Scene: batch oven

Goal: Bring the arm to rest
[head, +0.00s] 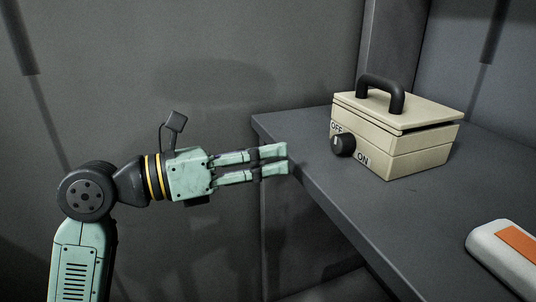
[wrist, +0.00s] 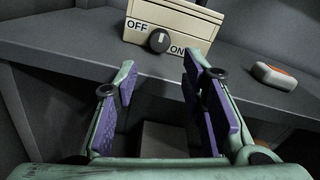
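My gripper (head: 288,159) is at the left edge of the dark table, stretched out to the right, with nothing between its fingers. In the wrist view my gripper (wrist: 155,80) shows its two fingers apart, with purple pads and a clear gap between them. The beige oven (head: 415,143) stands on the table to the right of the gripper, apart from it. The oven (wrist: 190,22) is beyond the fingertips in the wrist view.
The dark table (head: 345,203) has a bare front part between the gripper and the oven. A white object with an orange top (head: 508,258) lies at its right front; it also shows in the wrist view (wrist: 273,76). A grey wall stands behind the arm.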

